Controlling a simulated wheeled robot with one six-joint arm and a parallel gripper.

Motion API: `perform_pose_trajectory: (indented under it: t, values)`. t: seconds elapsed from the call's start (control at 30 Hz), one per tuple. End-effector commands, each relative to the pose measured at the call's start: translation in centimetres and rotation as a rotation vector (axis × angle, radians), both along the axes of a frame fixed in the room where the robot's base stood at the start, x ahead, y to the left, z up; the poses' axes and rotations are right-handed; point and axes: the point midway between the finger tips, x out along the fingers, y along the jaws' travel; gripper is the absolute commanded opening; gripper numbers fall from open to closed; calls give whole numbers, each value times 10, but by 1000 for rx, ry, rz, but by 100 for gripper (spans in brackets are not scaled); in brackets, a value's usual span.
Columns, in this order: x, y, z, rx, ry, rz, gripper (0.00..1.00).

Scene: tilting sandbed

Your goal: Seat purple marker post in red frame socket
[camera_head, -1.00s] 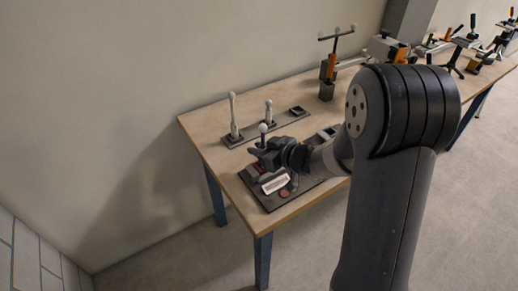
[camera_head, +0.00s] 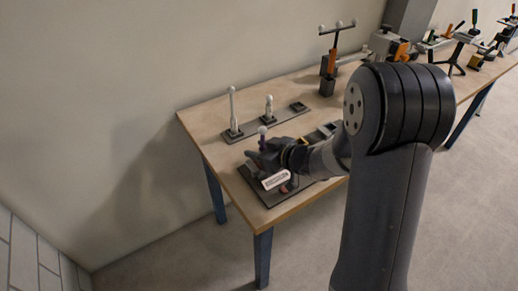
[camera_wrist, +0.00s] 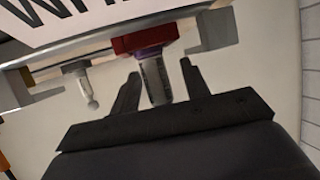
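The purple marker post (camera_wrist: 155,80) stands at the red frame socket (camera_wrist: 145,38) in the wrist view, its purple collar (camera_wrist: 150,52) against the red block. How deep it sits cannot be told. In the head view the purple post (camera_head: 263,137) stands upright with a pale ball on top, just behind my gripper (camera_head: 262,157). In the wrist view my gripper (camera_wrist: 160,75) has its two dark fingers on either side of the post, with visible gaps, so it looks open. The red frame is hidden behind my gripper in the head view.
A dark base plate (camera_head: 262,192) with a white label (camera_head: 276,179) lies at the table's near corner. Behind it, a grey rail (camera_head: 250,129) bears two white posts (camera_head: 231,108) (camera_head: 268,108) and a dark socket (camera_head: 298,107). An orange-and-black stand (camera_head: 328,75) is farther back.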

Motion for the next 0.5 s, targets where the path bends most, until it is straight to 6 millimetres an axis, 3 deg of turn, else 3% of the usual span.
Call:
perform_pose_trajectory:
  t: [0.27,0.5]
  values:
    - [-1,-2,1,0,0,-1,44]
    - [-22,-28,17,-1,-1,-5,44]
